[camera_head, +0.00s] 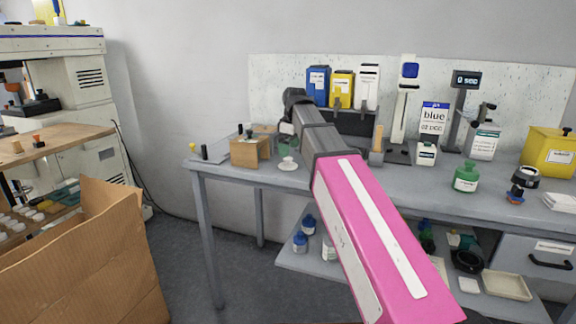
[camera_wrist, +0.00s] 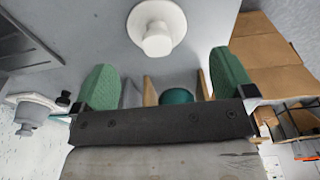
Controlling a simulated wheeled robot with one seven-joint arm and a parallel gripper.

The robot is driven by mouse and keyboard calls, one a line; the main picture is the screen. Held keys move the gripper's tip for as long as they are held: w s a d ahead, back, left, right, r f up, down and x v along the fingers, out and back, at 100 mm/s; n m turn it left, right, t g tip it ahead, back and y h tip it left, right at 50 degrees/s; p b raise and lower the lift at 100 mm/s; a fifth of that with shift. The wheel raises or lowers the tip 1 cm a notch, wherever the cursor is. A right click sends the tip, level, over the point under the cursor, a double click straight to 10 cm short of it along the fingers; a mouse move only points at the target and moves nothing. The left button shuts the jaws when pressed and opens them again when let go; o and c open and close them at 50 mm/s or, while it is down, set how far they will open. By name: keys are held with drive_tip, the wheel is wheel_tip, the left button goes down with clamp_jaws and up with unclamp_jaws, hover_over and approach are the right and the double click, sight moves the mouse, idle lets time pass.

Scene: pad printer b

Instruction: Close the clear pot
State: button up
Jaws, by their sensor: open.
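A small white piece with a wide round base and a knob, like a lid (camera_head: 288,164), sits on the grey table near its front edge. It shows in the wrist view (camera_wrist: 157,28) at top centre, beyond my fingertips. My gripper (camera_wrist: 163,66) has two green fingers spread wide, with nothing held between them. In the head view my arm partly hides the gripper, and green shows just above the white piece. I cannot make out for sure which vessel is the clear pot.
A wooden stand (camera_head: 250,152) is left of the white piece. A teal round thing (camera_wrist: 177,96) shows past my gripper. A green bottle (camera_head: 466,177) and a black-topped jar (camera_head: 524,181) stand to the right. A cardboard box (camera_head: 90,250) is at front left.

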sight(288, 160)
drive_tip(key=shift+w+a+f, duration=0.1)
drive_tip(key=shift+w+f, duration=0.05)
drive_tip(key=shift+f, duration=1.3)
drive_tip(key=shift+w+a+f, duration=0.1)
drive_tip(key=shift+f, duration=1.35)
drive_tip(key=c, duration=0.9)
